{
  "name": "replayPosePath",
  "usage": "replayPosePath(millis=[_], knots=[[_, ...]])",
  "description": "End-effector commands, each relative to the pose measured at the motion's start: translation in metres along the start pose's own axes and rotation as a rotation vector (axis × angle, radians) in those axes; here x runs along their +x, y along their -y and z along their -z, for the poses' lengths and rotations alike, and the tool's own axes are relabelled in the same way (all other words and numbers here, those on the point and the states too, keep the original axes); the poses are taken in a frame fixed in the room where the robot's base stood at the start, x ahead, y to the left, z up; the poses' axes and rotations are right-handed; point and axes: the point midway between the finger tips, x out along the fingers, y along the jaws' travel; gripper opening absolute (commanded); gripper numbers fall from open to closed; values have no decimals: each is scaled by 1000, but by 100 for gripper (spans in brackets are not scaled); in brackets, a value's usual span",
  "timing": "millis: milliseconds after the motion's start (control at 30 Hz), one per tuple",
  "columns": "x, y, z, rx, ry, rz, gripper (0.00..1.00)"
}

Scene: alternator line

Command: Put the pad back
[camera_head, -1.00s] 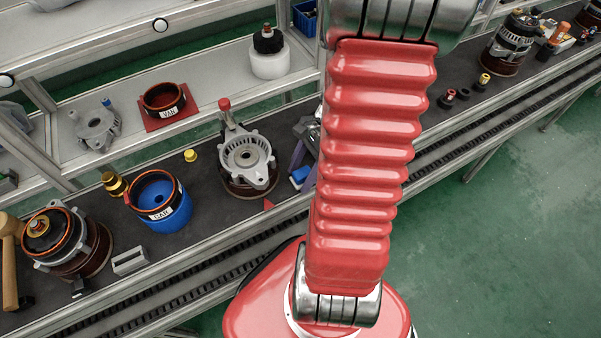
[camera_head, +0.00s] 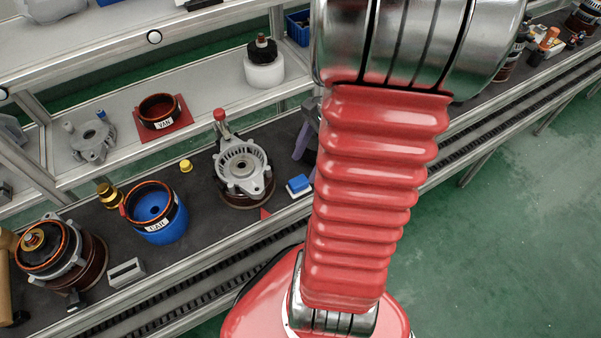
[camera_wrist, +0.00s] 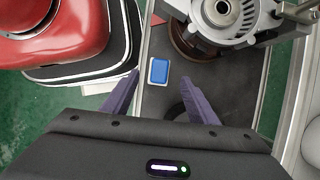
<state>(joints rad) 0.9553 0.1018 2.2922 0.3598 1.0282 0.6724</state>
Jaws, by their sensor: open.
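The blue pad (camera_head: 299,184) lies on a pale, roughly square base near the front edge of the dark bench, right of a grey alternator housing (camera_head: 243,170). The pad also shows in the wrist view (camera_wrist: 159,71), ahead of and between my fingertips. My gripper (camera_wrist: 163,84) is open, its two purple fingers apart with nothing between them. It appears to be above the bench, apart from the pad. In the head view only a purple finger (camera_head: 303,143) shows behind the pad; my arm hides the rest.
The housing stands close beside the pad, with a red-knobbed tool (camera_head: 220,116) behind it. A blue-lined ring labelled CAR (camera_head: 158,222), a brass part (camera_head: 108,195) and a yellow cap (camera_head: 186,166) stand left. A shelf with a VAN ring (camera_head: 159,112) runs behind.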

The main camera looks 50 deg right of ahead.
Motion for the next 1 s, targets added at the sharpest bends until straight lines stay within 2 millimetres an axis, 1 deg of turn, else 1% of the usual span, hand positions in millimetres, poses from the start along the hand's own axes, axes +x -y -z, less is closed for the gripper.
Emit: replayPosePath(millis=[33, 100, 200, 300, 433, 1000], knots=[[-9, 0, 0, 0, -2, 2, 53], [-20, 0, 1, -1, -3, 2, 53], [-32, 0, 0, 0, -1, 1, 53], [-39, 0, 0, 0, -1, 1, 53], [-41, 0, 0, 0, 0, -1, 53], [-41, 0, 0, -1, 0, -1, 53]])
